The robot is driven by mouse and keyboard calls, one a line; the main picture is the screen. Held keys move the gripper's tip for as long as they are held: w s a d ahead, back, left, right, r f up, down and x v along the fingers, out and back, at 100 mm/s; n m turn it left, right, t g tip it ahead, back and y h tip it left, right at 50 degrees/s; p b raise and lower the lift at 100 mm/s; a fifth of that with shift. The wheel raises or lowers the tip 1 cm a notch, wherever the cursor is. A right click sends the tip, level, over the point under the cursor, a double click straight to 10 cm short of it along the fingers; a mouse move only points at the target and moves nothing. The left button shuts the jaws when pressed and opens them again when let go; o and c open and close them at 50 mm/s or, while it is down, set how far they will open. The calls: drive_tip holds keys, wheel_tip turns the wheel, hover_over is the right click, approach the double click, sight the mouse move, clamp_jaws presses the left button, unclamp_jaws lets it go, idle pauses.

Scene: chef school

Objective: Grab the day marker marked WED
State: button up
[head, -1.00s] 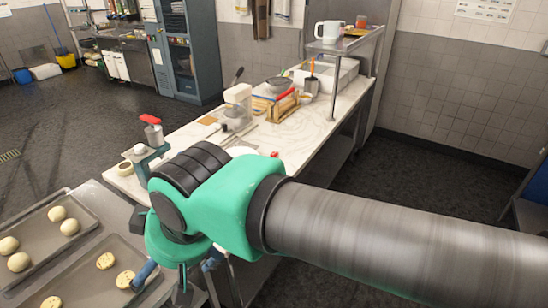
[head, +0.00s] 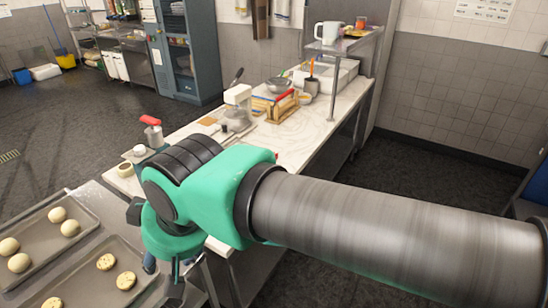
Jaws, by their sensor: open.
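No marker reading WED can be made out in the head view; any lettering is too small to read or is hidden. My gripper (head: 175,294) shows only as a dark part low in the head view, under my green wrist and at the bottom edge. Its fingertips are not clear, and nothing is seen held in it. It is beside the baking trays, in front of the near end of the marble-topped counter (head: 330,127). My arm hides part of that counter's near side.
A baking tray (head: 28,243) with several dough rounds lies at the left. On the counter are a red-topped grey can (head: 153,132), a white appliance (head: 238,97), a wooden rack (head: 283,110) and a metal bowl (head: 279,85). A white jug (head: 328,32) stands on the raised shelf.

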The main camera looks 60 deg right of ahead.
drive_tip(key=w+d+r+m+g+h+p, duration=0.1)
drive_tip(key=w+d+r+m+p, duration=0.25)
drive_tip(key=w+d+m, duration=0.35)
drive_tip(key=w+d+r+m+g+p, duration=0.1)
drive_tip(key=w+d+r+m+p, duration=0.2)
drive_tip(key=w+d+r, duration=0.35)
drive_tip(key=w+d+f+m+g+p, duration=0.1)
drive_tip(key=w+d+m+p, duration=0.2)
drive_tip(key=w+d+m, duration=0.45)
drive_tip(key=w+d+m+p, duration=0.2)
drive_tip(key=w+d+p, duration=0.25)
drive_tip(key=d, duration=0.65)
drive_tip(key=w+d+f+m+g+p, duration=0.15)
drive_tip(key=d+f+m, duration=0.25)
drive_tip(key=d, duration=0.6)
drive_tip(key=w+d+f+m+p, duration=0.1)
drive_tip(key=d+f+m+p, duration=0.25)
drive_tip(key=d, duration=0.65)
drive_tip(key=s+d+f+m+p, duration=0.2)
drive_tip(key=s+d+f+m, duration=0.2)
drive_tip(key=d+f, duration=0.3)
drive_tip(key=s+d+f+m+g+y+p, duration=0.1)
drive_tip(key=s+d+f+m+p, duration=0.2)
drive_tip(key=d+f, duration=0.4)
drive_tip(key=s+d+m, duration=0.1)
drive_tip(key=d+m, duration=0.1)
drive_tip(key=d, duration=0.4)
drive_tip(key=shift+s+f, duration=0.1)
